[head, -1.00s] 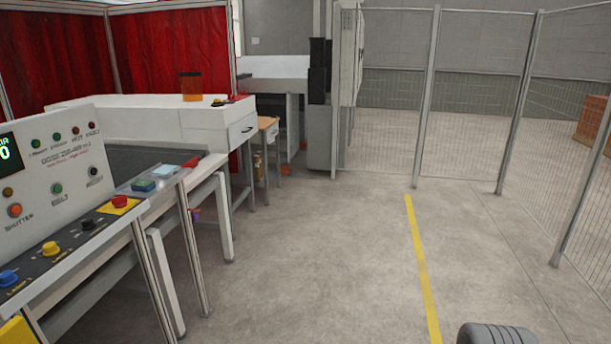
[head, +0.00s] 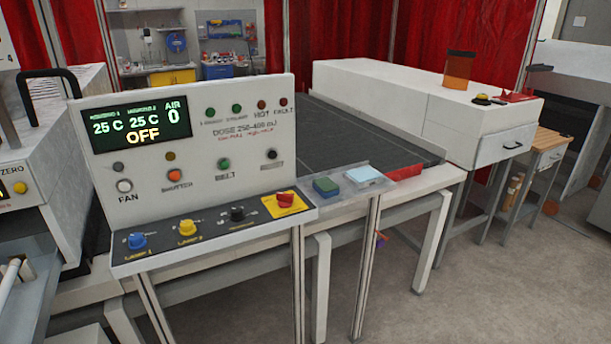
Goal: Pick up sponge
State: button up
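A small block with a green top and bluish sides (head: 326,187), which looks like the sponge, lies on a narrow grey ledge (head: 345,192) at the front end of the conveyor, right of the control panel. A pale blue flat item (head: 364,176), perhaps a folded cloth, lies just right of it, with a small gap between them. My gripper is not in view.
The control panel (head: 190,140) with its knobs and red emergency button (head: 285,199) stands left of the ledge. The dark conveyor belt (head: 365,140) runs behind. A white machine housing (head: 390,100) stands beyond. Open floor (head: 470,285) lies at the front right.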

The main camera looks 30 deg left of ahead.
aim_at(327, 188)
jog(key=u, duration=0.6)
jog(key=i, duration=1.05)
jog(key=u, duration=1.7)
jog(key=i, duration=0.9)
jog(key=u, duration=0.65)
jog(key=i, duration=0.4)
